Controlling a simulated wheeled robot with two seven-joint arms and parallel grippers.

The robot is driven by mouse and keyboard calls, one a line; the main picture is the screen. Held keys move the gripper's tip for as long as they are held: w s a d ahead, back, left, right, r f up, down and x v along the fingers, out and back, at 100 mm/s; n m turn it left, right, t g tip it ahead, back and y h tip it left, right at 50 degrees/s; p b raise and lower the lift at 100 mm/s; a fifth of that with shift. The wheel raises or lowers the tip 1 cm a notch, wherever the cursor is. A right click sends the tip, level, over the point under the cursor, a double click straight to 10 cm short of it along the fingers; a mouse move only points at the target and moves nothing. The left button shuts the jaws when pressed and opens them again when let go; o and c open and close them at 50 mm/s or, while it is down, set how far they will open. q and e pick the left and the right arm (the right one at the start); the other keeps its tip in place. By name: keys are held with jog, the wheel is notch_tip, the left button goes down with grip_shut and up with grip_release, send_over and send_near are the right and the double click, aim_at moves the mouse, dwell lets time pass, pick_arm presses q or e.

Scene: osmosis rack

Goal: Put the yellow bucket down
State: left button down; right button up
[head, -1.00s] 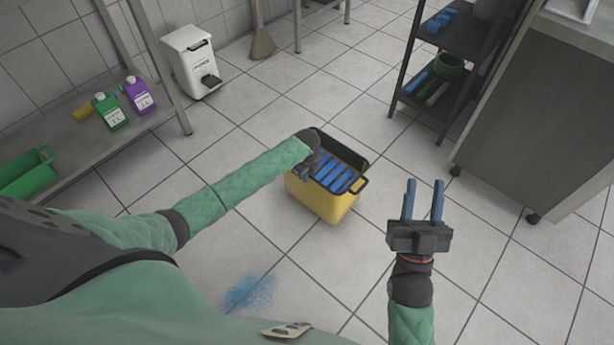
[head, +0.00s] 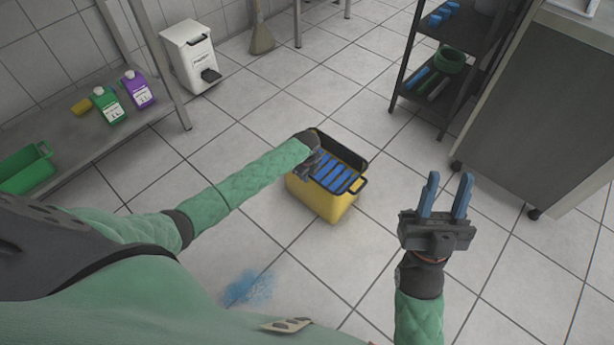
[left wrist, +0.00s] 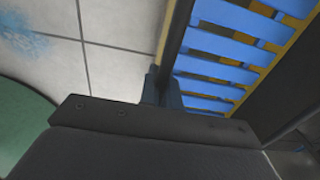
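The yellow bucket (head: 322,201) with a dark rim is near the middle of the head view, with blue slats across its top. My left gripper (head: 312,166) is at its left rim. In the left wrist view, the left fingers (left wrist: 161,88) are closed around the bucket's dark rim, beside the blue slats (left wrist: 215,60). The bucket looks upright; I cannot tell whether its base touches the floor. My right gripper (head: 445,196) is open and empty, to the right of the bucket, with its blue fingers apart.
Tiled floor (head: 400,180) around the bucket is clear, apart from a blue patch (head: 248,288). A steel bench (head: 95,150) with bottles and a green tub (head: 27,172) is at left. A white bin (head: 188,58), dark rack (head: 440,105) and grey cabinet (head: 530,110) stand further back.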

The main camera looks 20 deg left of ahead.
pick_arm(q)
jog(key=c, duration=2.1)
grip_release()
jog(key=o, duration=0.5)
